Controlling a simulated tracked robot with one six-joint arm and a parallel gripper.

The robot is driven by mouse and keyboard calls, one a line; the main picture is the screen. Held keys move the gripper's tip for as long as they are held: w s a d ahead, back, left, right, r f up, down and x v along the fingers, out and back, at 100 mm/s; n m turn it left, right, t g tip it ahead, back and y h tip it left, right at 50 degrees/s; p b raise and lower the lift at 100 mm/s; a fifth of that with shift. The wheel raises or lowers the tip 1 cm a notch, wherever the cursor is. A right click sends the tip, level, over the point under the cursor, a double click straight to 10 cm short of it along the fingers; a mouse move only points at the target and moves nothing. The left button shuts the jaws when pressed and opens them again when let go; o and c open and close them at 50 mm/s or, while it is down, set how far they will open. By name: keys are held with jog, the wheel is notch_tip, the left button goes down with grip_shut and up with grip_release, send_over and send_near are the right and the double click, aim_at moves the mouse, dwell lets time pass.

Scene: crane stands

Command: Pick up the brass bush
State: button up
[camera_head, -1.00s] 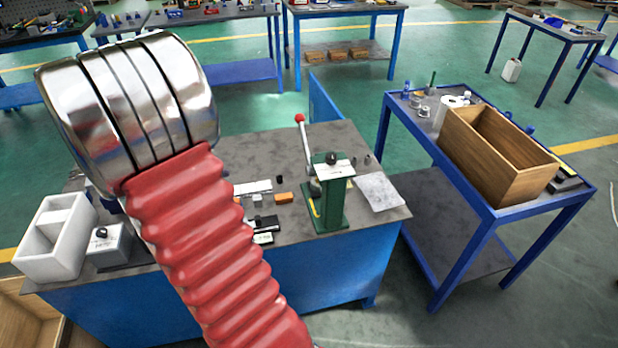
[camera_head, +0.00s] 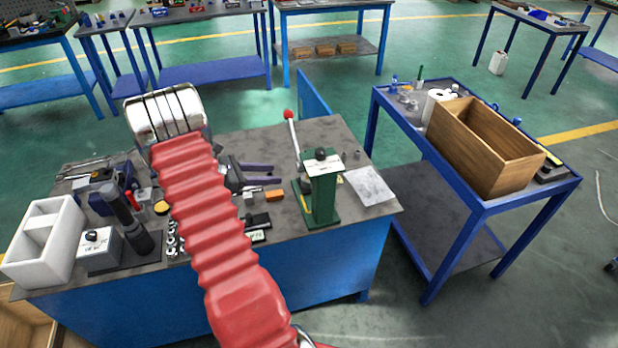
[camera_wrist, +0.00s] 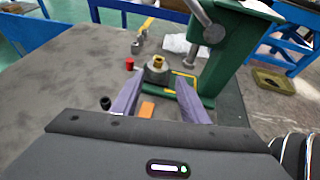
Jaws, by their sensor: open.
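A small brass bush (camera_wrist: 158,62) sits in or on a grey round holder (camera_wrist: 157,73) at the foot of the green press, in the wrist view. My gripper (camera_wrist: 161,77) has two purple fingers spread apart, with nothing held between them. The bush shows between and just beyond the fingertips. In the head view my gripper (camera_head: 272,175) is over the bench, left of the green press (camera_head: 322,190), its fingers pointing toward it. I cannot make out the bush in the head view.
The press lever with its red knob (camera_head: 289,114) rises beside the press. An orange block (camera_head: 274,195) lies near my fingers. A white divided box (camera_head: 43,243) is at the bench's left. A wooden box (camera_head: 486,150) stands on the right table. The bench's back middle is clear.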

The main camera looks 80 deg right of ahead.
send_near(305, 178)
jog(key=shift+s+d+r, duration=0.15)
jog(key=shift+s+d, duration=0.5)
jog(key=shift+s, duration=0.2)
jog(key=shift+s+d+r, duration=0.15)
jog(key=shift+s+d, duration=0.5)
jog(key=shift+s, duration=0.25)
jog(key=shift+x, duration=2.6)
jog(key=shift+c, duration=0.2)
grip_shut()
